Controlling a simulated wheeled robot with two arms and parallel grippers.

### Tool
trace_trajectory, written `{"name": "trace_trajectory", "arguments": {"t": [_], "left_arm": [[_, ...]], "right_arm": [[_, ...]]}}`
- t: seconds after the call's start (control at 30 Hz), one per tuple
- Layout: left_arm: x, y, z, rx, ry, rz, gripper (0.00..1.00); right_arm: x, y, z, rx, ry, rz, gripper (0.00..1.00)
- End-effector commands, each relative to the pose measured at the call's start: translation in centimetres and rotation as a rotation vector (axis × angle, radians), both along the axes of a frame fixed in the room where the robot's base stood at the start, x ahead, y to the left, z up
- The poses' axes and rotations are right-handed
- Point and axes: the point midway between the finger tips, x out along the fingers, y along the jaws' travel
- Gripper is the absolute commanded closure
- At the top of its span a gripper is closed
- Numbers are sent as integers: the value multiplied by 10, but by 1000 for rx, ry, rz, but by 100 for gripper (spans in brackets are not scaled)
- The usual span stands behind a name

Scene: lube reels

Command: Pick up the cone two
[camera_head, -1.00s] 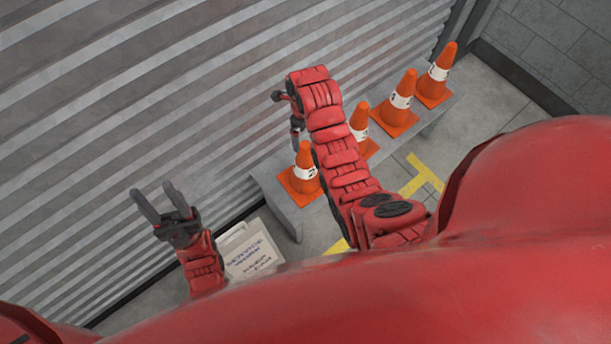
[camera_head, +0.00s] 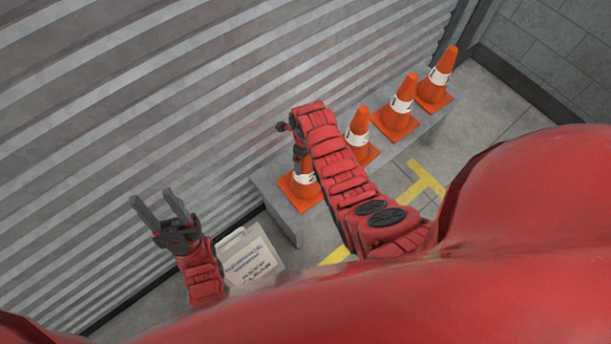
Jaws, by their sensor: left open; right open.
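Several orange cones with white numbered bands stand upright in a row on a grey bench (camera_head: 280,208). The nearest cone (camera_head: 306,188) is at the bench's left end, and its band seems to carry a 2. Another cone (camera_head: 358,143) stands behind my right forearm, partly covered. My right gripper (camera_head: 299,160) points down at the top of the nearest cone and overlaps it in the picture. Its fingers are open, but my arm hides much of them, so I cannot tell if they touch the cone. My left gripper (camera_head: 158,206) is open and empty, away from the cones.
Two further cones (camera_head: 397,112) (camera_head: 436,84) stand toward the bench's right end. A corrugated metal wall (camera_head: 150,110) rises close behind the bench. A white box with printed text (camera_head: 250,258) lies near my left wrist. Yellow markings (camera_head: 425,178) are on the floor.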

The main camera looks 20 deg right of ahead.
Motion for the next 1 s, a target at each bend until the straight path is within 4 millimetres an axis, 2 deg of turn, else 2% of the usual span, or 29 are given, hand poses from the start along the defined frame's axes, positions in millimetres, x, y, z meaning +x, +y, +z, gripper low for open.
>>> {"name": "trace_trajectory", "arguments": {"t": [0.17, 0.73, 1.0], "left_arm": [[0, 0, 0, 0, 0, 0, 50], [0, 0, 0, 0, 0, 0, 50], [0, 0, 0, 0, 0, 0, 50]], "right_arm": [[0, 0, 0, 0, 0, 0, 0], [0, 0, 0, -1, 1, 0, 100], [0, 0, 0, -1, 1, 0, 100]]}}
